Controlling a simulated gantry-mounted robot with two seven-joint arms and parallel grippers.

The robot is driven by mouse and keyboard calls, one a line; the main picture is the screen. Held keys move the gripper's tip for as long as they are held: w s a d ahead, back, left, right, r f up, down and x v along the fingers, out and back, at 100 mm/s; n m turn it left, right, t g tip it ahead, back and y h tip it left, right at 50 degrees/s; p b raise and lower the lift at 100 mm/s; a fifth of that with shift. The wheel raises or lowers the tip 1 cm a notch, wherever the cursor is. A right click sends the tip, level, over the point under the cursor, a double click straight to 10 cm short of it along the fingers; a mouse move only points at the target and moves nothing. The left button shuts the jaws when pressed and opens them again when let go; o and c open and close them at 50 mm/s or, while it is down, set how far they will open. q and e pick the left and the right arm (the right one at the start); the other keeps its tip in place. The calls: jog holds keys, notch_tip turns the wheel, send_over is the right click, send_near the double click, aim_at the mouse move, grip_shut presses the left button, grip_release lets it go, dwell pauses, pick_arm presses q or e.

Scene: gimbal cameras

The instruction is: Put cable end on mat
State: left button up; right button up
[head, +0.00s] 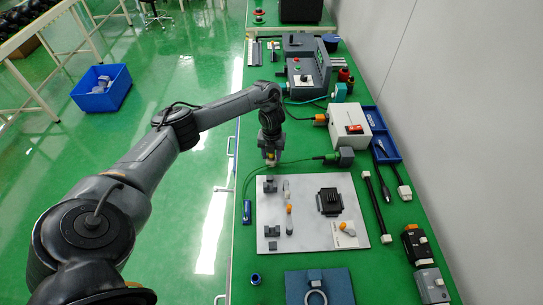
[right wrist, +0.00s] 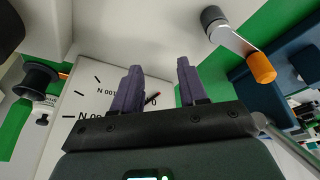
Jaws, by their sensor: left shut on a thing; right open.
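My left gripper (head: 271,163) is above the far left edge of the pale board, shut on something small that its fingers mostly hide. A thin green cable (head: 300,161) runs beside the gripper from a green-and-grey connector (head: 342,156). It curves down on the left toward a blue piece (head: 247,211) on the green table; I cannot tell which part is gripped. A blue mat (head: 338,282) lies at the near edge with a grey ring piece (head: 316,296) on it. My right gripper (right wrist: 159,68) is open and empty in the right wrist view, outside the head view.
The pale board (head: 310,236) carries grey blocks, a black finned part (head: 329,202) and orange-tipped pieces. A white box with a red switch (head: 350,126), a blue tray (head: 379,121) and black-and-grey units (head: 417,243) stand right. A crank with an orange knob (right wrist: 261,67) is near the right gripper.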

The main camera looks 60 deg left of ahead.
pick_arm(q)
jog(key=shift+r, duration=0.1)
jog(key=shift+f, duration=0.2)
jog(key=o, duration=0.9)
pick_arm(e)
jog(key=shift+d, duration=0.1)
pick_arm(q)
jog(key=shift+o, duration=0.2)
